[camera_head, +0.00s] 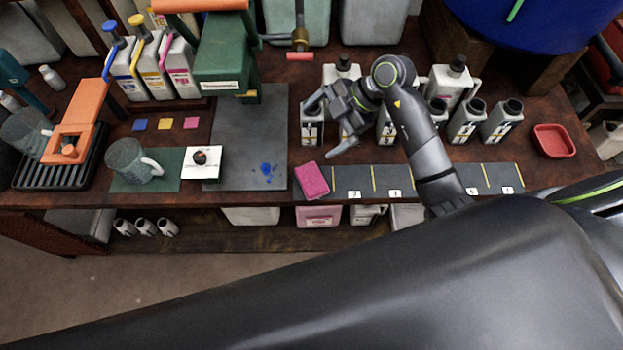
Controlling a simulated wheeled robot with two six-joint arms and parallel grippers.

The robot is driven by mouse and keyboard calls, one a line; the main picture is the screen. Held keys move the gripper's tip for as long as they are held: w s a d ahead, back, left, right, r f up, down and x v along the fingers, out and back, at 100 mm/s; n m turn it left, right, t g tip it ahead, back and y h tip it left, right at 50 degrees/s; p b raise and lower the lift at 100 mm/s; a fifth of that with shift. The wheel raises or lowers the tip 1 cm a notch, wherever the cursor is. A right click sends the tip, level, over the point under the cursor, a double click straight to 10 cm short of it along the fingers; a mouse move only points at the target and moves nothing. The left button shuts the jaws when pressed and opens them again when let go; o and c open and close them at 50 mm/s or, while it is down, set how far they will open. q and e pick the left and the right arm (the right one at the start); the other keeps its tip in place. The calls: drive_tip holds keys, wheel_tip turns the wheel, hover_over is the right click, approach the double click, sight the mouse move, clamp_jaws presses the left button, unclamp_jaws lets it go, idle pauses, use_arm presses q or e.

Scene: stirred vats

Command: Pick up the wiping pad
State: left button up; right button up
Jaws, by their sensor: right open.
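A pink pad (312,181), which looks like the wiping pad, lies flat near the table's front edge, at the left end of a dark numbered strip. My right gripper (325,128) is open and empty above the table, behind the pad and slightly to its right, apart from it. It partly hides the white bottles behind it. My left gripper is not in view.
A dark grey plate (250,150) with a blue spill (266,169) lies left of the pad. White bottles (465,121) stand behind the numbered strip (430,182).

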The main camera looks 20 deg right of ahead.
drive_tip(key=s+d+f+m+g+h, duration=0.1)
drive_tip(key=d+f+m+g+h, duration=0.1)
drive_tip(key=d+h, duration=0.15)
drive_tip(key=b, duration=0.9)
hover_over(313, 178)
drive_tip(key=d, duration=0.3)
drive_tip(key=shift+g, duration=0.3)
drive_tip(key=f, duration=1)
drive_tip(key=shift+w+d+f, duration=0.15)
drive_tip(key=shift+w+d, duration=0.05)
drive_tip(key=shift+w, duration=0.1)
drive_tip(key=shift+a+r+b+x, duration=0.1)
drive_tip(key=shift+a+b+x, duration=0.1)
drive_tip(key=shift+b+x, duration=0.55)
drive_tip(key=shift+a+r+b+x, duration=0.15)
drive_tip(key=shift+b+x, duration=0.25)
drive_tip(key=shift+x, duration=0.8)
drive_tip(key=shift+a+b+x, duration=0.25)
drive_tip(key=shift+b+x, duration=0.3)
drive_tip(key=shift+x, duration=0.4)
drive_tip(key=shift+s, duration=0.15)
drive_tip(key=shift+c, duration=0.3)
drive_tip(key=c, duration=0.6)
drive_tip(key=shift+r, duration=0.15)
